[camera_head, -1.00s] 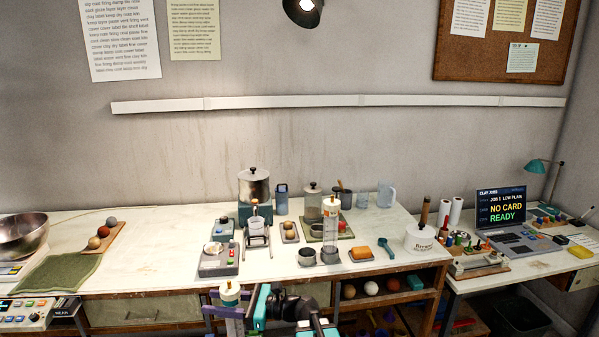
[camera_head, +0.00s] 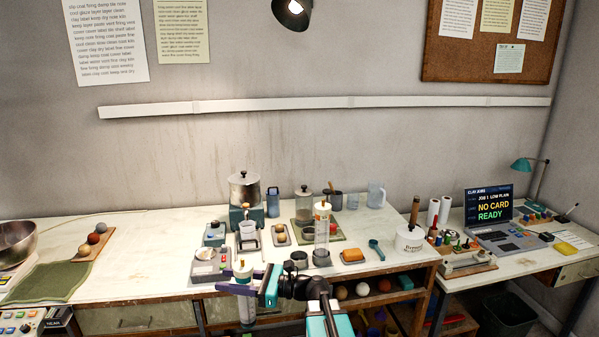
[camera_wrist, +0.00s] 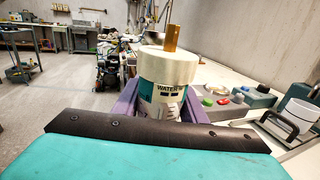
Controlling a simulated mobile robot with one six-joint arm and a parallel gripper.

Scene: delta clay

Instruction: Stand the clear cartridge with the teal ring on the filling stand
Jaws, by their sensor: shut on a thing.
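A clear cartridge (camera_head: 246,307) with a white cap and a teal ring is held upright in my gripper (camera_head: 244,287), in front of the table's front edge. In the wrist view the cartridge (camera_wrist: 166,72) shows a cream top, a brass-coloured tip and a label reading "WATER", between my purple fingers. Its lower end is hidden there. A low, round grey holder (camera_head: 299,259) stands empty near the table's front, beyond and right of my gripper. Which fixture is the filling stand I cannot tell for sure. Another clear cartridge (camera_head: 322,228) stands upright in a similar holder beside it.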

